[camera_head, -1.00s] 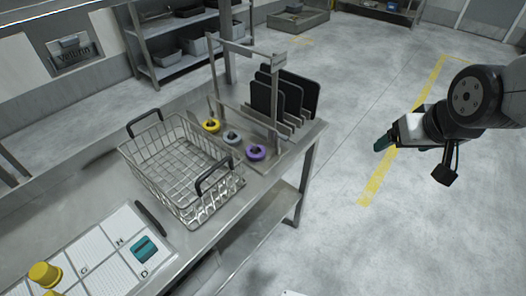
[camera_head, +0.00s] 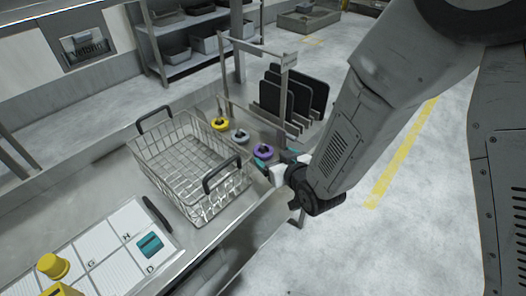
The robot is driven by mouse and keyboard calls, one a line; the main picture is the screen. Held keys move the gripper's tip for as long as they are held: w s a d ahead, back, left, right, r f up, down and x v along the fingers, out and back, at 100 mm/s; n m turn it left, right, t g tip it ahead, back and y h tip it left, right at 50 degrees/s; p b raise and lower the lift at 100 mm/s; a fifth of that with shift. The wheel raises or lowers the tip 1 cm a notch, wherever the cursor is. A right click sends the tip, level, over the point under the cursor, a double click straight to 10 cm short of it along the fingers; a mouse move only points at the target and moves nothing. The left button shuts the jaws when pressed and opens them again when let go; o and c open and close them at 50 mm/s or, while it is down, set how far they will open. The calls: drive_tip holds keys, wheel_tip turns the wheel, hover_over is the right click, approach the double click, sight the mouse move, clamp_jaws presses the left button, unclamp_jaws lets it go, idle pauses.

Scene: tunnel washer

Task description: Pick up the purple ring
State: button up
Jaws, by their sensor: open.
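The purple ring (camera_head: 263,152) lies at the right end of a short row of rings on the steel table, beside the black trays' rack. A grey-blue ring (camera_head: 240,136) and a yellow ring (camera_head: 220,124) lie in the row to its left. My gripper (camera_head: 276,165) is just right of and below the purple ring in the picture, at the table's edge. Its teal fingertips show partly, close to the ring; I cannot tell whether they touch it. The gripper is open and part of it is hidden by my arm.
A wire basket (camera_head: 152,157) with black handles stands left of the rings. A rack with black trays (camera_head: 272,101) and a metal frame (camera_head: 285,62) stand behind. A lettered board (camera_head: 107,240) with a teal block (camera_head: 150,244) and yellow pieces (camera_head: 53,266) lies at the front left.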

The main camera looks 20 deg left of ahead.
sight(264, 150)
drive_tip(key=x, duration=0.6)
drive_tip(key=shift+a+f, duration=0.1)
drive_tip(key=shift+a, duration=0.1)
drive_tip(key=c, duration=1.1)
